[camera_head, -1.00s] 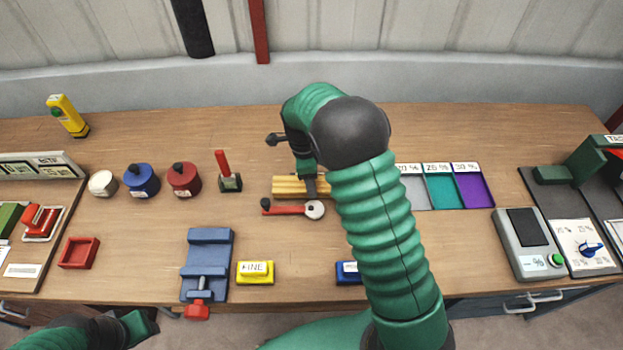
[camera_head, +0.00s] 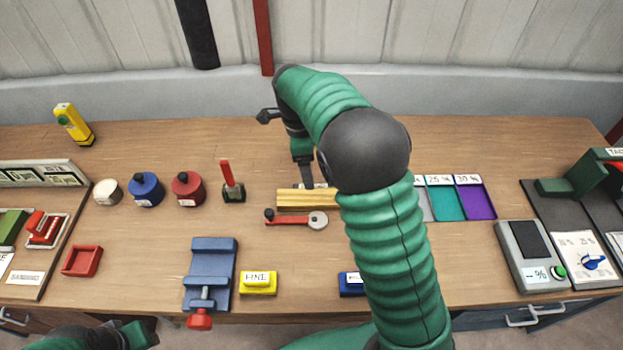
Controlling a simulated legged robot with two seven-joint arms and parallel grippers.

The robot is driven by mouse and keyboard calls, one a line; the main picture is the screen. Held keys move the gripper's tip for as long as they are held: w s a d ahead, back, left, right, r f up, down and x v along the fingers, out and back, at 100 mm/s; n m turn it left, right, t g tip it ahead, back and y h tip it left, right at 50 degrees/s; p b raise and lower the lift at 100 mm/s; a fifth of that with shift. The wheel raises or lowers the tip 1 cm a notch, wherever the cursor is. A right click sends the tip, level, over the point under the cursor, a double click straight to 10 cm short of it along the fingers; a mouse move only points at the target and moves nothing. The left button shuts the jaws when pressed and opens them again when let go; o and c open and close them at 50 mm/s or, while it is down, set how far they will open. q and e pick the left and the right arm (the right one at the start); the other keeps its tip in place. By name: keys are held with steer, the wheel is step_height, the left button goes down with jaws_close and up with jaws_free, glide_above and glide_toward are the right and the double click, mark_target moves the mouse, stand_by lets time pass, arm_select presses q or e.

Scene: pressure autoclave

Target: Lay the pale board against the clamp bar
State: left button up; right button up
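Yellowish pale boards (camera_head: 306,199) lie side by side, near the middle of the bench; their right end is hidden by my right arm. My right gripper (camera_head: 308,184) points down at their back edge. I cannot tell whether it touches them or how far its fingers are apart. The blue clamp (camera_head: 209,262) lies at the front left, with a crosswise blue bar (camera_head: 206,282) and a red-knobbed screw (camera_head: 200,319). No board lies in it. My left gripper (camera_head: 135,336) is low at the bottom left, away from the clamp; its fingers are unclear.
A red-handled tool (camera_head: 297,219) lies just in front of the boards. A yellow FINE block (camera_head: 258,283) sits right of the clamp, and a blue block (camera_head: 351,284) further right. Jars (camera_head: 187,188) and a red-handled brush (camera_head: 232,182) stand behind.

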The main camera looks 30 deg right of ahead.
steer(key=s+a+f+n+t, duration=0.1)
steer(key=s+a+f+n, duration=0.1)
steer(key=s+n, duration=0.3)
steer(key=s+a+f+n+t, duration=0.1)
steer(key=s+a+n, duration=0.4)
steer(key=n, duration=0.6)
steer(key=s+a+f+n+t+y, duration=0.1)
steer(key=s+a+f+n, duration=0.2)
steer(key=s+n, duration=0.3)
steer(key=shift+s+a+f+n, duration=0.15)
steer(key=shift+s+a+n, duration=0.05)
steer(key=shift+n, duration=0.35)
steer(key=shift+s+a+f+n, duration=0.15)
steer(key=shift+s+n, duration=0.05)
steer(key=shift+n, duration=0.35)
steer(key=shift+w, duration=0.1)
steer(key=shift+d+f, duration=0.1)
